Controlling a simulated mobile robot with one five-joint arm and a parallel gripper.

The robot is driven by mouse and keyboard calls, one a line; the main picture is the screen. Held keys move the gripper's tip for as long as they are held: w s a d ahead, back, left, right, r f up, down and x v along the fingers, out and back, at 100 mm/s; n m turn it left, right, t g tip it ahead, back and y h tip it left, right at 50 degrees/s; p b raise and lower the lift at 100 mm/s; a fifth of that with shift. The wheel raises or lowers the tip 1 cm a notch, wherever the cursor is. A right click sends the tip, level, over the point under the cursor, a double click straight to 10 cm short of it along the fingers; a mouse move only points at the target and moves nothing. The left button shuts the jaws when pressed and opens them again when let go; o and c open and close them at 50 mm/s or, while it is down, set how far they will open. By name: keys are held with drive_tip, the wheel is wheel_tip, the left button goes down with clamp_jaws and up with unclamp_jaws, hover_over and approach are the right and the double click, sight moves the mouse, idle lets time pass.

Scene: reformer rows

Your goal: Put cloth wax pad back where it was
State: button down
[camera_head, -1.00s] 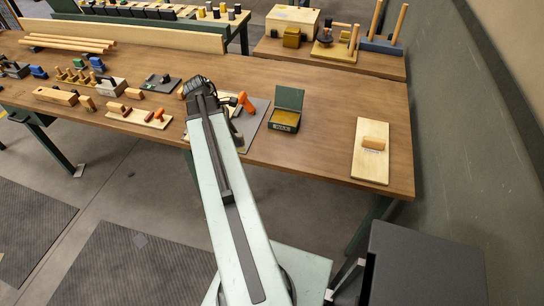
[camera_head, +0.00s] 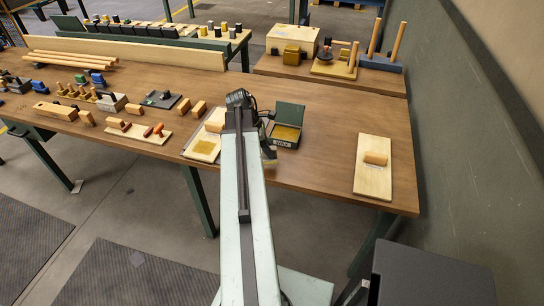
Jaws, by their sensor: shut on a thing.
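The head of my arm (camera_head: 268,148) is beside the left front corner of an open dark green box marked WAX (camera_head: 286,143). My gripper's fingers are mostly hidden behind my own arm. A small pale piece shows at the arm's right edge, low in front of the box; it looks like the cloth wax pad, held in the shut jaws, but most of it is hidden. The box lid stands up at its back, and its inside is yellowish brown. I cannot tell whether the pad touches the box or the table.
A pale board with a wooden block (camera_head: 215,126) lies just left of my arm. Several tools and blocks fill the left side. The wooden table between the box and the right board is clear.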

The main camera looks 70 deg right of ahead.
drive_tip(key=shift+s+d+f, duration=0.1)
drive_tip(key=shift+s+d, duration=0.2)
wheel_tip(320, 180, down, 4)
drive_tip(key=b, duration=0.4)
drive_tip(key=shift+s+d, duration=0.1)
drive_tip(key=shift+s, duration=0.05)
drive_tip(key=shift+r, duration=0.25)
drive_tip(key=shift+f, duration=0.2)
drive_tip(key=c, duration=1.2)
unclamp_jaws()
drive_tip(key=shift+r, duration=0.1)
